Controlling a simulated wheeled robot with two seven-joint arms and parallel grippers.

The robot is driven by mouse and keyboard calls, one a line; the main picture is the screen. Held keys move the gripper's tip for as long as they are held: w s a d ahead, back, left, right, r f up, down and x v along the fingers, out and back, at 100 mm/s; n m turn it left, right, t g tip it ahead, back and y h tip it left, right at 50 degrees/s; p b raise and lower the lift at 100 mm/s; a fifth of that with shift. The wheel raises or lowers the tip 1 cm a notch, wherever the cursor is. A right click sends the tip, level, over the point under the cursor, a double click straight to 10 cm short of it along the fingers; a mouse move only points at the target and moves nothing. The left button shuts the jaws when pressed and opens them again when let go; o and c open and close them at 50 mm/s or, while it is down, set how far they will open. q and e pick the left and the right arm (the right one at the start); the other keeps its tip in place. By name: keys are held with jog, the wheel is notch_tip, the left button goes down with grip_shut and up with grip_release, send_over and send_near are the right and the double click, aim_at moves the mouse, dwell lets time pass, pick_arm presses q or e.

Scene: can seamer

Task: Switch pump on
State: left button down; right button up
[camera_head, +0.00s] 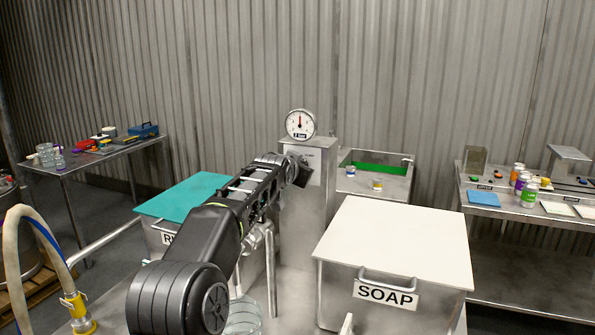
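A tall steel cabinet (317,212) stands in the middle, with a round white gauge (300,123) on top and a "2 bar" label below the dial. A small label on the cabinet's front is too small to read. My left gripper (302,176) is at the end of the dark arm that reaches in from the lower left. It is at the upper front of this cabinet, and I cannot tell whether it touches it. Its fingers are too small and dark to tell open from shut. No pump switch is visible; the gripper and wrist cover part of the cabinet front. My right gripper is out of view.
A white-lidded SOAP tank (395,240) stands at right, a teal-lidded tank (185,196) at left, partly behind my arm. A hose with yellow fitting (76,305) is lower left. A green-lined sink (375,180) and side tables (100,155) (540,214) stand behind.

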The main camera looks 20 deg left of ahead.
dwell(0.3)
pick_arm(q)
jog(key=c, duration=1)
grip_release()
jog(key=shift+c, duration=0.2)
jog(key=b+v, duration=0.3)
jog(key=v, duration=0.4)
jog(key=shift+s, duration=0.25)
